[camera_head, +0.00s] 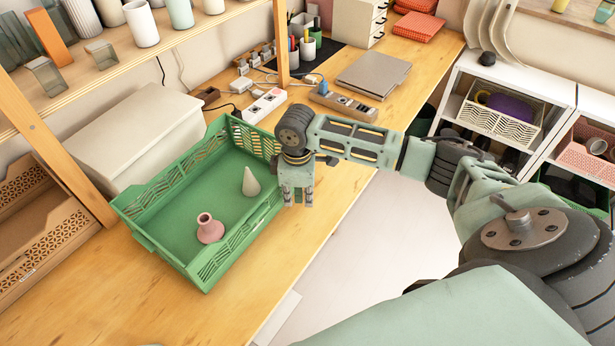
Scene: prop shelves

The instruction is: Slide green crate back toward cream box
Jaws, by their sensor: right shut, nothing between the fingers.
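The green crate (166,201) lies on the wooden table, near its front edge. Inside it are a small pink vase (210,229) and a pale cone (251,182). The cream box (148,135) stands behind the crate, against the wall side; the crate's far wall is close to it, and I cannot tell if they touch. My right gripper (297,203) points down at the crate's right side, by its front wall. It is shut and empty. I cannot tell whether it touches the crate. My left gripper is not in view.
A wooden shelf post (60,160) stands left of the cream box. A power strip (264,105) and a closed laptop (373,75) lie beyond the crate. Bare table (170,310) shows in front of the crate. White shelves (505,75) stand at the right.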

